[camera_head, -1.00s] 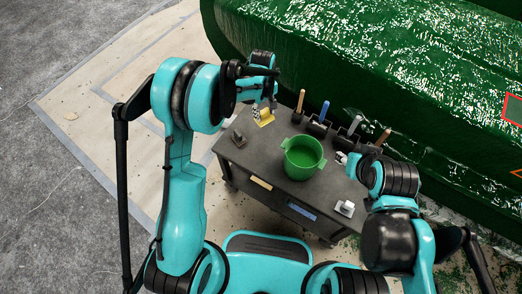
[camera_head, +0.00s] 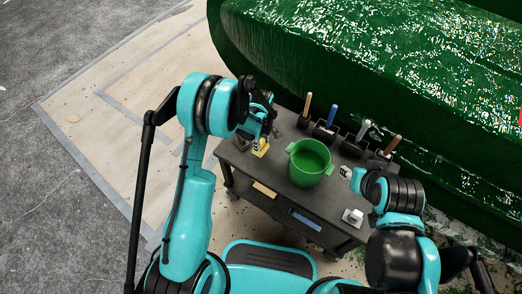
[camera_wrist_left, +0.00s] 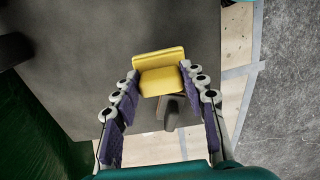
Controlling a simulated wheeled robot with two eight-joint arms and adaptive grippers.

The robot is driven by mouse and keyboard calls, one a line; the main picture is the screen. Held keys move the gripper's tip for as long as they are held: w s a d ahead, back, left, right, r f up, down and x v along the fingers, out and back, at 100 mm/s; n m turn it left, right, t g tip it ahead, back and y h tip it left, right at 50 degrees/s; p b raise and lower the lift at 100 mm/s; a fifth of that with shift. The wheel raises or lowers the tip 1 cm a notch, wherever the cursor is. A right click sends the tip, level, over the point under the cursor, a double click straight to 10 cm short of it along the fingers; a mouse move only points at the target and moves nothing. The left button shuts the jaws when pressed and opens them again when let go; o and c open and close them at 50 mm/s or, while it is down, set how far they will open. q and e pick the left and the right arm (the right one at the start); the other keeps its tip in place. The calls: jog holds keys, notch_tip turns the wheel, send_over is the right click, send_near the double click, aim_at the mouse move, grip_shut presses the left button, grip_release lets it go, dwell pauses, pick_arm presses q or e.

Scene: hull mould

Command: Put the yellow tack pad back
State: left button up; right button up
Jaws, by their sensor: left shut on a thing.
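The yellow tack pad (camera_head: 261,149) is above the near left part of the dark cart top in the head view. In the left wrist view the pad (camera_wrist_left: 160,76) looks like a bent yellow block with a raised far edge. My left gripper (camera_head: 259,143) is shut on it, with the fingertips against its two sides, as the left wrist view (camera_wrist_left: 160,78) shows. A small dark grey block (camera_wrist_left: 170,112) shows just beside the pad there. I cannot tell the gap between pad and cart. My right gripper (camera_head: 350,174) is small and partly hidden by its own arm.
A green bucket (camera_head: 309,164) stands mid-cart. A dark rack (camera_head: 323,131) with several handled tools lines the far edge. A white item (camera_head: 352,217) sits at the near right corner of the cart (camera_head: 275,180). The green hull (camera_head: 350,60) rises behind.

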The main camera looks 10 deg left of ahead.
aim_at(264, 146)
pick_arm(q)
notch_tip(264, 146, down, 4)
jog(key=shift+a+f+b, duration=0.1)
jog(key=shift+f+b, duration=0.1)
jog(key=shift+b, duration=0.9)
jog(key=shift+s+r, duration=0.1)
jog(key=shift+r, duration=0.05)
jog(key=o, duration=1)
